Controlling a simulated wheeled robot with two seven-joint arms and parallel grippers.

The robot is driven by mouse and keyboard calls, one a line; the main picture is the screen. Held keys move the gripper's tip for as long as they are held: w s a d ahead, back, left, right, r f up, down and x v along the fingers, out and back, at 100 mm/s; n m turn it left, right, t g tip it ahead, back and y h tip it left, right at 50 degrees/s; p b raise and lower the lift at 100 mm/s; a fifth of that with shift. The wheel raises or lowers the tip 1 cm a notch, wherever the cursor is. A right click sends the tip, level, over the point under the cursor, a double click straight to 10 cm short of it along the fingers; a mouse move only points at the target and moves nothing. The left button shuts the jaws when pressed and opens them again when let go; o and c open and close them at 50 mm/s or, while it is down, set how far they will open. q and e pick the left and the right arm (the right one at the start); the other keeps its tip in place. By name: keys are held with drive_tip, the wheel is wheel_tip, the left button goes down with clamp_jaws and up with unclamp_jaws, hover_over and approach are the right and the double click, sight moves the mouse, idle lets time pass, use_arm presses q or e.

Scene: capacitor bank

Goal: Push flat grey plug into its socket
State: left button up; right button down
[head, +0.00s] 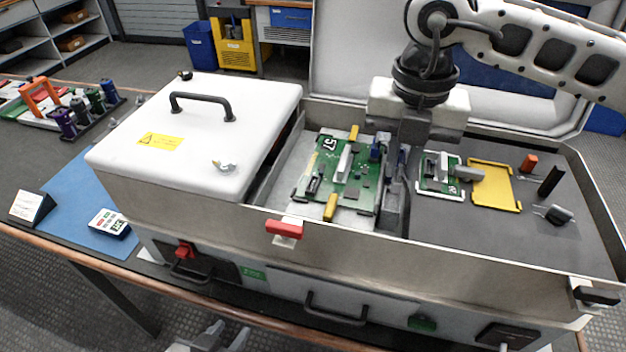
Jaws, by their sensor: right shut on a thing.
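My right gripper (398,160) reaches down from the upper right, over the open equipment case, just right of the large green circuit board (328,186). It is shut on what seems to be the flat grey plug. The jaws and dark parts around them hide most of the plug, and its socket cannot be made out. I cannot tell whether plug and socket touch. The large board carries a pale upright connector (344,163) and dark parts. My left gripper (212,338) is only partly visible at the bottom edge, in front of the bench, away from the boards.
A small green board (434,183) lies right of the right gripper, with a grey block (468,173) by its edge. A yellow tray (494,187) and several loose parts lie further right. The white lid (205,115) and case walls bound the space.

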drive_tip(key=shift+w+a, duration=0.2)
drive_tip(key=shift+a, duration=0.4)
drive_tip(key=shift+w+a, duration=0.15)
drive_tip(key=shift+a, duration=0.45)
drive_tip(key=shift+w+a+b, duration=0.15)
drive_tip(key=shift+w+a, duration=0.05)
drive_tip(key=shift+a, duration=0.4)
drive_tip(key=shift+w+a+b, duration=0.15)
drive_tip(key=shift+a, duration=0.45)
drive_tip(key=shift+w+a, duration=0.25)
drive_tip(key=shift+a, duration=0.55)
drive_tip(key=shift+w+a, duration=0.2)
drive_tip(key=shift+a, duration=0.6)
drive_tip(key=shift+w+a, duration=0.25)
drive_tip(key=shift+a, duration=0.55)
drive_tip(key=shift+w+a, duration=0.25)
drive_tip(key=shift+a, duration=0.9)
drive_tip(key=shift+f+b, duration=0.25)
drive_tip(key=shift+b, duration=0.1)
drive_tip(key=shift+f, duration=0.3)
drive_tip(key=shift+f+b, duration=0.4)
drive_tip(key=shift+b, duration=0.2)
